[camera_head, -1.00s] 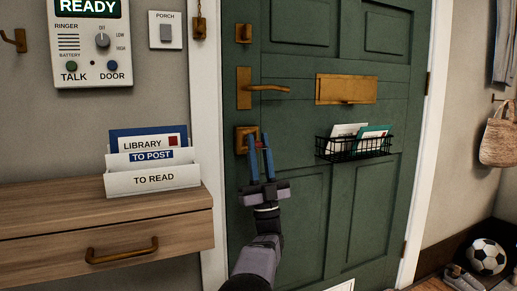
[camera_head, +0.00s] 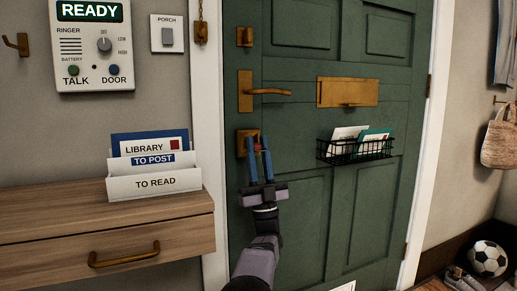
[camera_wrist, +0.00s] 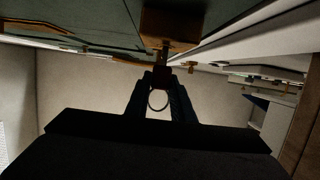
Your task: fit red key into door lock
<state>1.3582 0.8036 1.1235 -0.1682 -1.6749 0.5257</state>
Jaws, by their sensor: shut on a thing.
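The green door (camera_head: 300,195) carries a square brass lock plate (camera_head: 241,146) below its lever handle. My gripper (camera_head: 259,150) has its blue fingers pointing up in front of this plate. In the wrist view my gripper (camera_wrist: 160,80) is shut on the red key, whose dark head (camera_wrist: 161,73) sits between the fingertips with a ring (camera_wrist: 157,101) below it. The key's shaft (camera_wrist: 163,52) points at the brass lock (camera_wrist: 168,25) and appears to meet it. Shadow hides how deep it sits. In the head view the fingers mostly hide the key.
A brass lever handle (camera_head: 268,91) juts out above the lock. A black wire basket (camera_head: 350,155) with letters hangs to the right. A wooden drawer unit (camera_head: 60,225) with a letter holder (camera_head: 154,184) stands left.

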